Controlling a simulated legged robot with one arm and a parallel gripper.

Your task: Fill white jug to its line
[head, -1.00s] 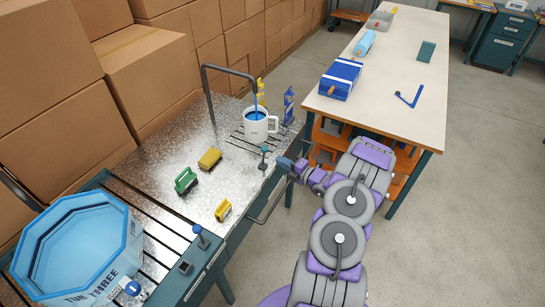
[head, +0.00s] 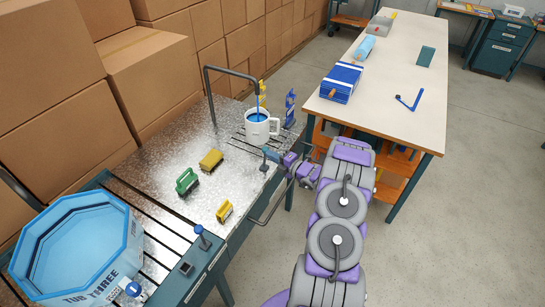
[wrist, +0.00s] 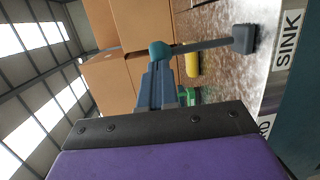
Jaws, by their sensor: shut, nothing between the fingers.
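The white jug (head: 257,131) stands upright on the slatted drain area under the bent grey spout (head: 231,70). A blue stream falls from the spout into it, and blue liquid shows inside. I cannot make out the fill line. My gripper (head: 273,156) is shut and empty at the front edge of the metal counter, at the small lever (head: 265,166) in front of the jug. In the wrist view the shut fingers (wrist: 156,80) reach the lever's teal knob (wrist: 160,51); whether they touch it I cannot tell.
A green-handled brush (head: 187,181), a yellow sponge-like block (head: 211,159) and a small yellow brush (head: 224,211) lie on the counter (head: 160,165). A blue octagonal tub (head: 75,255) stands at left. Bottles (head: 290,108) stand behind the jug. A white-topped table (head: 395,110) is at right.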

